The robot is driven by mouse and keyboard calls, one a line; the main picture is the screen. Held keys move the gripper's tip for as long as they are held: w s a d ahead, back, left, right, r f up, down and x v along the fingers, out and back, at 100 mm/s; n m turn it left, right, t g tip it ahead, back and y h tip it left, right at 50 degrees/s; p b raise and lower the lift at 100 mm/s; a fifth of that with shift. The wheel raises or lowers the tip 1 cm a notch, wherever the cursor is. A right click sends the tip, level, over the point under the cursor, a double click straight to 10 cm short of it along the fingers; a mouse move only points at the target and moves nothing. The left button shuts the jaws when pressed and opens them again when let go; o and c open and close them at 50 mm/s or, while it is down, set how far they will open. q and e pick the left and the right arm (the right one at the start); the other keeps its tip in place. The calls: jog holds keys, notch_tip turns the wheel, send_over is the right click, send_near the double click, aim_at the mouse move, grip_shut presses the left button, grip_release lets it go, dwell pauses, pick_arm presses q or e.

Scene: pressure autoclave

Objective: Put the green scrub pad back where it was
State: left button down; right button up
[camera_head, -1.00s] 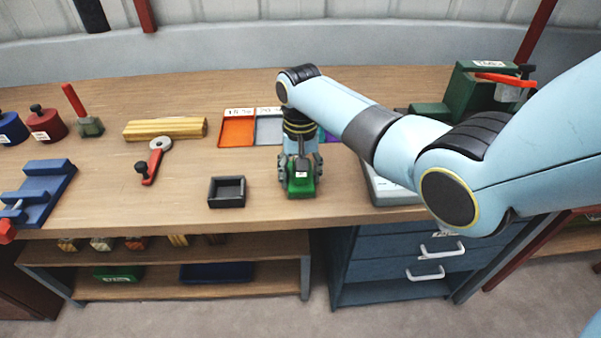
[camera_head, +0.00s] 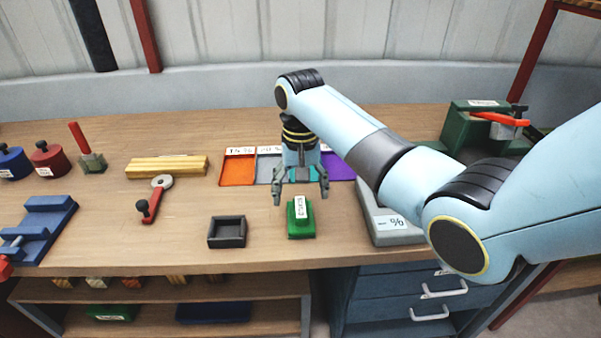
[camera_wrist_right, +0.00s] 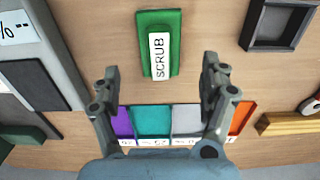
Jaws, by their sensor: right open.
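The green scrub pad (camera_head: 300,219) lies on the wooden bench top (camera_head: 165,230), right of a small black square tray. My right gripper (camera_head: 301,198) is open and empty. Its fingers stand apart behind the pad in the head view, clear of it. In the right wrist view the gripper (camera_wrist_right: 159,85) has its fingertips spread to both sides, with the pad beyond them. My left gripper is not in view.
The black tray (camera_head: 227,232) is empty. Coloured trays, including an orange one (camera_head: 238,171), lie behind my gripper. A grey scale-like device (camera_head: 390,225) stands right of the pad. Yellow wooden strips (camera_head: 167,167) and a red-handled tool (camera_head: 152,202) lie left. Bench front between tray and pad is clear.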

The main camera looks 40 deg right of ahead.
aim_at(301, 207)
notch_tip(301, 207, up, 5)
jog(key=shift+f, duration=0.1)
dwell(0.6)
jog(key=s+a+r+n+t, duration=0.2)
jog(key=s+n, duration=0.2)
jog(key=s, duration=0.9)
jog(key=s+a+r+n+t, duration=0.1)
jog(key=s+n+t, duration=0.15)
jog(key=s, duration=1.05)
notch_tip(301, 207, down, 32)
jog(key=d+g+h+b, duration=0.1)
jog(key=d+g+b, duration=0.1)
jog(key=b, duration=0.6)
jog(key=s+f+b, duration=0.4)
jog(key=s+f, duration=0.6)
jog(key=f, duration=0.3)
jog(key=s+d+f+g+b, duration=0.1)
jog(key=s+f+b, duration=0.3)
jog(key=s+f, duration=0.6)
notch_tip(301, 207, down, 4)
jog(key=shift+s+d+r, duration=0.1)
jog(key=shift+s+d, duration=0.05)
jog(key=shift+s, duration=0.2)
